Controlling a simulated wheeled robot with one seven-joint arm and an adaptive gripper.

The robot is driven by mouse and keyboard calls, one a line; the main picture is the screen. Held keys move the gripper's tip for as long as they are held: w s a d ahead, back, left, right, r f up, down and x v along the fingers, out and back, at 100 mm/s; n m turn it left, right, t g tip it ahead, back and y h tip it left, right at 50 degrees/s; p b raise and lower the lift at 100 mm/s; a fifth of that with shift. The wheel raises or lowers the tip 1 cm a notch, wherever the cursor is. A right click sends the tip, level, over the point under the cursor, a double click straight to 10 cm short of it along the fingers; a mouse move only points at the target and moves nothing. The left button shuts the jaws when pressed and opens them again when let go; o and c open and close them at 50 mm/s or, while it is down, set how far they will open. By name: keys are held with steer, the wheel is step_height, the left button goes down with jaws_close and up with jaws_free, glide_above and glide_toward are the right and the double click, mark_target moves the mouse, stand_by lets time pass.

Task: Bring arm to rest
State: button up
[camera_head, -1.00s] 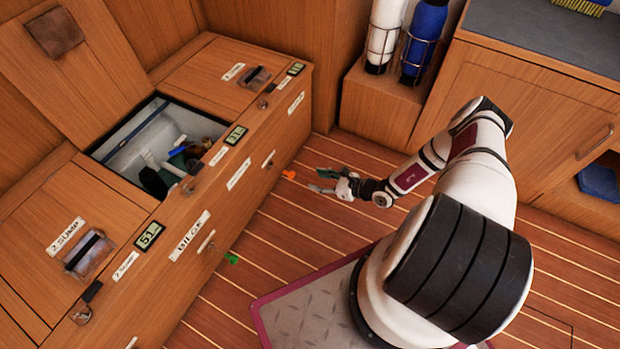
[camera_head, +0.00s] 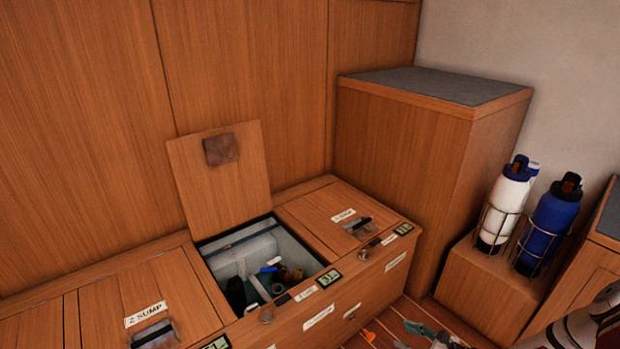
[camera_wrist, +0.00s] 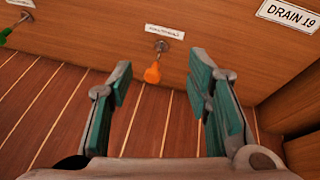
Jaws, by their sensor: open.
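My gripper (camera_wrist: 160,98) is open and empty in the wrist view, its two green-padded fingers spread over the striped wooden floor. In the head view my gripper (camera_head: 420,330) shows only in part at the bottom edge, in front of the locker bench. Part of my white arm shows at the lower right corner; the rest of it is out of the frame.
The locker bench (camera_head: 375,282) has one raised lid (camera_head: 222,185) over an open bin (camera_head: 205,248) with mixed items. An orange tag (camera_wrist: 153,74) hangs from the bench front between my fingers' directions. A white bottle (camera_head: 508,190) and a blue bottle (camera_head: 553,222) stand in wire holders.

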steer(key=a+r+n+g+y, duration=0.1)
steer(key=a+r+n+g, duration=0.15)
steer(key=r, duration=0.45)
steer(key=a+r+n+g, duration=0.1)
steer(key=r+n, duration=0.3)
steer(key=r, duration=0.4)
steer(key=a+r+n+g+y, duration=0.1)
steer(key=a+r+n+g, duration=0.15)
steer(key=r, duration=0.45)
steer(key=s+a+r+n+g+h, duration=0.1)
steer(key=s+a+r+n+g, duration=0.2)
steer(key=r, duration=0.6)
steer(key=s+a+r+n+g+h, duration=0.1)
steer(key=s+a+r+n+h, duration=0.15)
steer(key=s+r+n, duration=0.4)
steer(key=s+a+r+n+g+h, duration=0.2)
steer(key=s+a+r+n+h, duration=0.15)
steer(key=s+r, duration=0.85)
steer(key=s+d+r+n+t+h, duration=0.1)
steer(key=s+d+n+h, duration=0.1)
steer(key=s, duration=0.6)
steer(key=s+d+r+n+t+h, duration=0.1)
steer(key=s+d+h, duration=0.1)
steer(key=s, duration=0.5)
step_height(320, 180, up, 35)
steer(key=t+p, duration=0.4)
steer(key=p, duration=2.9)
steer(key=shift+w+d, duration=0.15)
steer(key=shift+d, duration=0.05)
